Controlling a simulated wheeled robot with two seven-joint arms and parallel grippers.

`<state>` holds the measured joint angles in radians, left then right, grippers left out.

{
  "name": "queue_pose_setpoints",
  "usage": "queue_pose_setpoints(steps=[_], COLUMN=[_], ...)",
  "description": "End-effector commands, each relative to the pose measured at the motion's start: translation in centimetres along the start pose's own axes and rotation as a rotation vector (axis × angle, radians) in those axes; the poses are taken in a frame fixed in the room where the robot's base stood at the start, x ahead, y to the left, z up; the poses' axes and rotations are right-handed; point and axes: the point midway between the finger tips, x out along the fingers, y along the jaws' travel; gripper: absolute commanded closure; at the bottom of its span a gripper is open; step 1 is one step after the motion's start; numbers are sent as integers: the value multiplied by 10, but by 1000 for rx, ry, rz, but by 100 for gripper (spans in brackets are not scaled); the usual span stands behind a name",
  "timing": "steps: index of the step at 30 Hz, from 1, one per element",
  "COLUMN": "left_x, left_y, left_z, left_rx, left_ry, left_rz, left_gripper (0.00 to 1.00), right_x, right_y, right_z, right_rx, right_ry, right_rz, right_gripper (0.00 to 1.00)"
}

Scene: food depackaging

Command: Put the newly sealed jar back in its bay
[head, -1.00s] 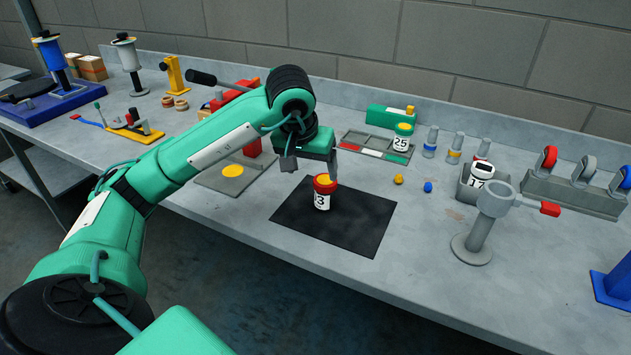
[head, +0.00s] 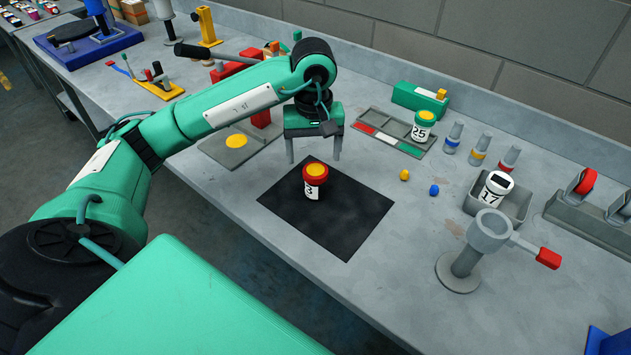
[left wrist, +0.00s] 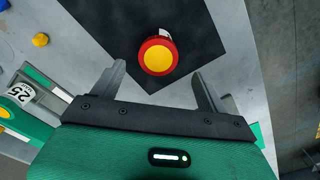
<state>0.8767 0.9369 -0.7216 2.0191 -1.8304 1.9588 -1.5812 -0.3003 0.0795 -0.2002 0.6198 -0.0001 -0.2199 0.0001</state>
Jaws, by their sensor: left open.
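The jar (head: 315,190), white with a red lid, a yellow disc on top and a label partly reading 3, stands upright on the black mat (head: 345,225). In the left wrist view the jar (left wrist: 158,56) shows from above, just beyond the fingers. My left gripper (head: 313,157) is open and empty, its fingers apart and above the jar's far side; it also shows in the left wrist view (left wrist: 160,78). The bay tray (head: 388,140) has red, white and green strips. A green-lidded jar 25 (head: 421,130) stands at its right end. My right gripper is not seen.
A grey bin (head: 512,205) holds jar 17 (head: 493,190). A grey stand with a ring (head: 463,262) is at front right. Yellow (head: 404,175) and blue (head: 434,190) pieces lie right of the mat. A red press (head: 238,70) stands behind my left arm.

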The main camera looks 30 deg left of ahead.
Motion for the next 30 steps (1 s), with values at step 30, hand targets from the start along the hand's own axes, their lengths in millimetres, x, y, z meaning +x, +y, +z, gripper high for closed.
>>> queue_pose_setpoints(steps=[30], left_x=[88], left_y=[3], left_z=[3], left_rx=[1], left_ry=[1], left_rz=[1], left_gripper=[23], right_x=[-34], right_y=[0], right_z=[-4], right_rx=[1], right_ry=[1], right_rz=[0], right_gripper=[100])
